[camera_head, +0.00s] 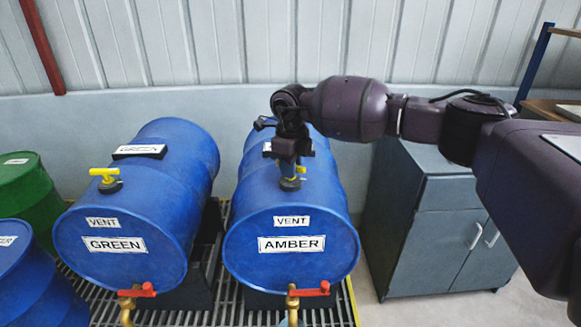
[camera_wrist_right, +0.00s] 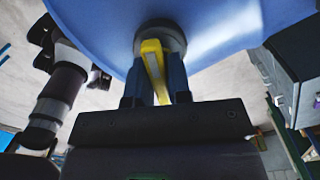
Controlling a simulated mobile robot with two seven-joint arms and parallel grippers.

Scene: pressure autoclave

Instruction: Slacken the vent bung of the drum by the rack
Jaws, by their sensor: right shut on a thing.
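The blue AMBER drum (camera_head: 290,216) lies on its side on the grating, on the side toward the shelf rack (camera_head: 536,65). Its vent bung (camera_head: 291,183) stands on top near the front end, mostly hidden by my right gripper (camera_head: 289,165). In the right wrist view the bung's yellow handle (camera_wrist_right: 154,62) sits between the two fingers of my right gripper (camera_wrist_right: 156,82). That gripper points down and is shut on the handle. The bung's dark base touches the drum. My left gripper does not show in the head view.
The blue GREEN drum (camera_head: 140,215) lies to the left with its own yellow vent bung (camera_head: 105,178). Red-handled taps (camera_head: 309,290) stick out at the drum fronts. A grey cabinet (camera_head: 440,220) stands at the right. A green drum (camera_head: 28,190) is at far left.

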